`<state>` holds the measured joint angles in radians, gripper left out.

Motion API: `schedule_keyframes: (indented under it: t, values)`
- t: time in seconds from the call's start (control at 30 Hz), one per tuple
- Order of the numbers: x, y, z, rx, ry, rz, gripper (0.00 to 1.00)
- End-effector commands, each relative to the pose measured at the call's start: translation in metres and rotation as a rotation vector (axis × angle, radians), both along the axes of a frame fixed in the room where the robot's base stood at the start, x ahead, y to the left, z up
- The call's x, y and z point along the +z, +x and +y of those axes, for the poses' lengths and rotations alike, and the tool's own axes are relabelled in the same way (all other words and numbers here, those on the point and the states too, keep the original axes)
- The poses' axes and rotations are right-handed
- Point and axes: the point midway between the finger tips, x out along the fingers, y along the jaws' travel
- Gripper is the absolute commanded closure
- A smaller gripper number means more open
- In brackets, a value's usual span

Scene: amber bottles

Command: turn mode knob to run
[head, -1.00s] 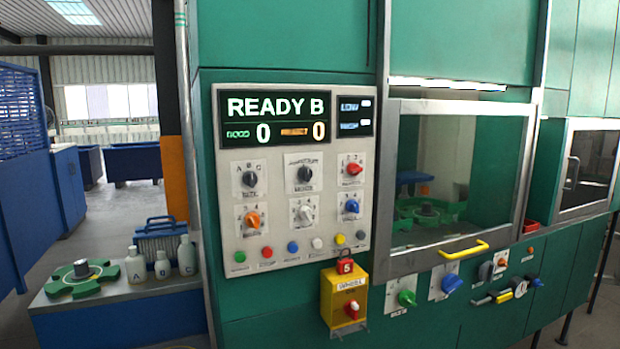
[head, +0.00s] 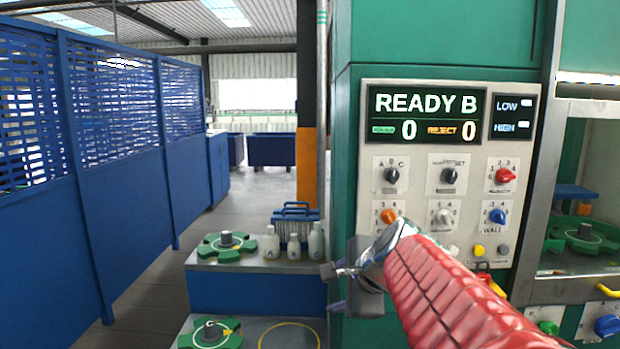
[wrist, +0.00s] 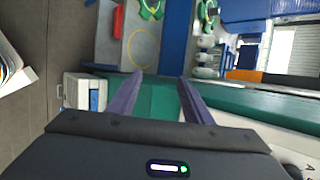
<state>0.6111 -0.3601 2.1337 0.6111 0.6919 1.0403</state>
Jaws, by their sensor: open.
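The control panel (head: 370,150) stands on the green machine at right in the head view. A black knob (head: 449,175) in the middle of its top row appears to be the mode knob; the small lettering around it is blurred, with "SET" at its upper right. My gripper (head: 329,289) is open and empty, below and left of that knob, by the panel's lower left side and apart from the knob. Its two fingers also show spread in the wrist view (wrist: 160,78). My red arm hides part of the lower panel. The wrist view does not show the knob clearly.
A black A-B-C knob (head: 391,175), a red knob (head: 505,175), an orange knob (head: 388,216), a white knob (head: 444,217) and a blue knob (head: 497,216) sit close around. Bottles (head: 293,245) stand on a side bench. A blue fence (head: 130,150) lines the left.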

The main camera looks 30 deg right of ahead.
Motion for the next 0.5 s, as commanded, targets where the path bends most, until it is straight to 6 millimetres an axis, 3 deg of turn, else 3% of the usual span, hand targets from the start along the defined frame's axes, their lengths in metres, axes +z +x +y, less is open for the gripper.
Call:
schedule_keyframes:
  t: [0.17, 0.5]
  values:
    - [0.011, 0.007, -0.039, -0.172, 0.13, -0.06, 0.54]
    - [0.031, -0.005, -0.08, -0.283, 0.249, -0.16, 0.54]
